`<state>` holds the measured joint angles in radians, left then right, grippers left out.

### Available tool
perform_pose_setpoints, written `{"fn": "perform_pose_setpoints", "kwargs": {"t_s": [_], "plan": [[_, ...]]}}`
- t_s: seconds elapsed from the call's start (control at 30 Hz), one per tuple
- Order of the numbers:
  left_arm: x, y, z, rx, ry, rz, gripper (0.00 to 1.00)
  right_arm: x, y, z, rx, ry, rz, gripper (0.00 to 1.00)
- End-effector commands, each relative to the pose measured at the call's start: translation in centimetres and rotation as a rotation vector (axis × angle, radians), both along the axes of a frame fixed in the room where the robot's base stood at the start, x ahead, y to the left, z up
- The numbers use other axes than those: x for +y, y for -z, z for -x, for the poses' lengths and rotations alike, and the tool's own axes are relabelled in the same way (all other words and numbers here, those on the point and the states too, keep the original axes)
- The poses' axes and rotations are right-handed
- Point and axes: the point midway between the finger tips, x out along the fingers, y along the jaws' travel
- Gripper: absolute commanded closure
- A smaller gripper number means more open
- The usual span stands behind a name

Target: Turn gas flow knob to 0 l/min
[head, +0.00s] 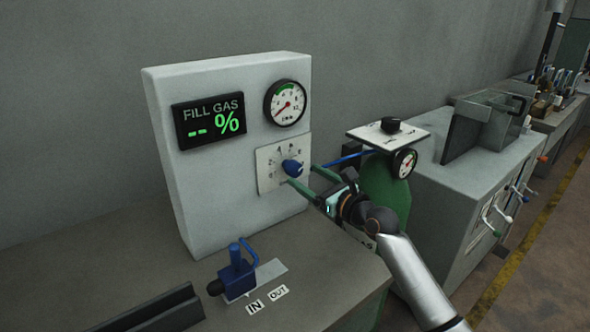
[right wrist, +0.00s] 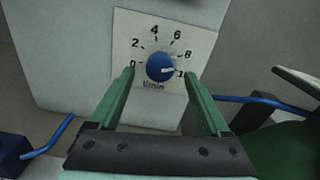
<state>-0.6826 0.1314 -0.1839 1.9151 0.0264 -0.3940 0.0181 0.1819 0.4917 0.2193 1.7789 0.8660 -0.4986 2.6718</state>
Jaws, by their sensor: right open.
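The gas flow knob (head: 292,167) is a blue dial on a white plate (head: 268,180) on the front of the grey panel. In the right wrist view, the knob (right wrist: 159,66) has a scale with 0, 2, 4, 6, 8 and a partly covered last mark at the right. Its white pointer is turned right, towards that last mark. My right gripper (head: 303,175) is open, with green fingers pointing at the plate. In the right wrist view, its fingertips (right wrist: 160,74) stand apart on either side of the knob, with gaps. My left gripper is not in view.
The panel has a display (head: 209,120) reading "FILL GAS -- %" and a round gauge (head: 286,103) above the knob. A blue valve (head: 236,272) stands on the bench below. A green cylinder (head: 386,190) with a second gauge (head: 404,163) and blue hose stands right beside my arm.

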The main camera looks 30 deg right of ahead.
Motion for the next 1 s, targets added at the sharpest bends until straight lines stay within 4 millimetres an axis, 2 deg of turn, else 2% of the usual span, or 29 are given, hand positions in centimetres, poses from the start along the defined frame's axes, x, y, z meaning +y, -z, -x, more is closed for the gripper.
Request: {"fn": "perform_pose_setpoints", "kwargs": {"t_s": [0.1,0.3,0.5,0.73,0.77,1.0], "plan": [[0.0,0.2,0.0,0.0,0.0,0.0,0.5,0.1,-0.1,-2.1,-0.001,0.001,0.002,0.19],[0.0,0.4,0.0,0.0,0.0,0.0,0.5,0.3,0.0,-4.4,0.0,0.0,0.002,0.19],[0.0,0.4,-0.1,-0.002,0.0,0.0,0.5,0.4,0.0,-5.3,0.0,0.001,0.002,0.19],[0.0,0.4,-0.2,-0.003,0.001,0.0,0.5,0.4,0.0,-5.3,0.0,0.001,0.002,0.19],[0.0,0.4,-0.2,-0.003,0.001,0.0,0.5,0.4,0.0,-5.3,0.0,0.001,0.002,0.2],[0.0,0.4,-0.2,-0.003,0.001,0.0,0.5,0.4,0.0,-5.3,0.0,0.001,0.002,0.47]]}}
